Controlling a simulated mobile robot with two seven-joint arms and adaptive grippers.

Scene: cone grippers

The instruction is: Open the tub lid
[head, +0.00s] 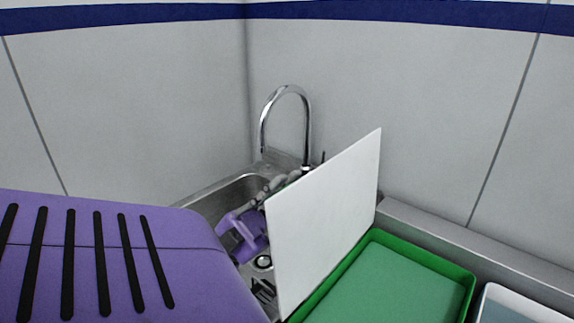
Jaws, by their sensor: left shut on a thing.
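The tub lid (328,220) is a flat white panel. It stands steeply raised along the left side of the green tub (468,291), whose green inside is exposed to its right. My right gripper is not in view.
A steel sink (203,204) with a curved chrome faucet (308,125) lies behind the lid. A white-rimmed container (520,304) stands right of the tub. Tiled walls close off the back. A metal ledge (430,222) runs behind the tub.

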